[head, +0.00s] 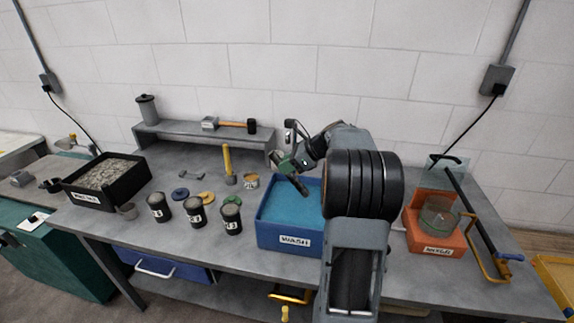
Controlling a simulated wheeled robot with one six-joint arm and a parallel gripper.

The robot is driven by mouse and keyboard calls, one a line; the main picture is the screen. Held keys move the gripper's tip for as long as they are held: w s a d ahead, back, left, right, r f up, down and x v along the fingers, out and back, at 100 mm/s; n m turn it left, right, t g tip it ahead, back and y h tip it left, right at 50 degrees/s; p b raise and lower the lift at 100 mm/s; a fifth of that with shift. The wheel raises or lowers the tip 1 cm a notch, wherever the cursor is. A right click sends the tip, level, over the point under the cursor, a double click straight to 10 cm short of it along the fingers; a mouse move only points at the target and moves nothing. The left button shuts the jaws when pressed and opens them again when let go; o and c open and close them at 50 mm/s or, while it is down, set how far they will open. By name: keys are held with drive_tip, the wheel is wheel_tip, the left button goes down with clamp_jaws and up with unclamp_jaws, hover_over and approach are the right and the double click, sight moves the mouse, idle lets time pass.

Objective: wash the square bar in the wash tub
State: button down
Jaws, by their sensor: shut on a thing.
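The wash tub (264,238) is a blue open box with a white "WASH" label on its front, holding blue water (290,207). My gripper (287,164) is above the tub's back left part. It is shut on a dark bar, which I take for the square bar (301,187). The bar tilts down and to the right over the water. I cannot tell whether its lower end touches the water. My arm hides the right side of the tub.
Several dark labelled cups (195,212) stand left of the tub, with coloured lids behind them. A black bin of gravel (67,195) is at the far left. An orange box (420,241) with a glass bowl is at right. A grey shelf (180,134) stands behind.

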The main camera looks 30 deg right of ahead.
sight(278, 158)
wheel_tip(278, 158, down, 10)
drive_tip(key=b, duration=0.4)
idle(0.4)
drive_tip(key=shift+r+p, duration=0.35)
drive_tip(key=shift+r, duration=0.05)
idle(0.7)
drive_tip(key=shift+f, duration=0.45)
drive_tip(key=shift+r, duration=0.15)
wheel_tip(278, 158, up, 14)
drive_tip(key=p, duration=1.2)
idle(1.0)
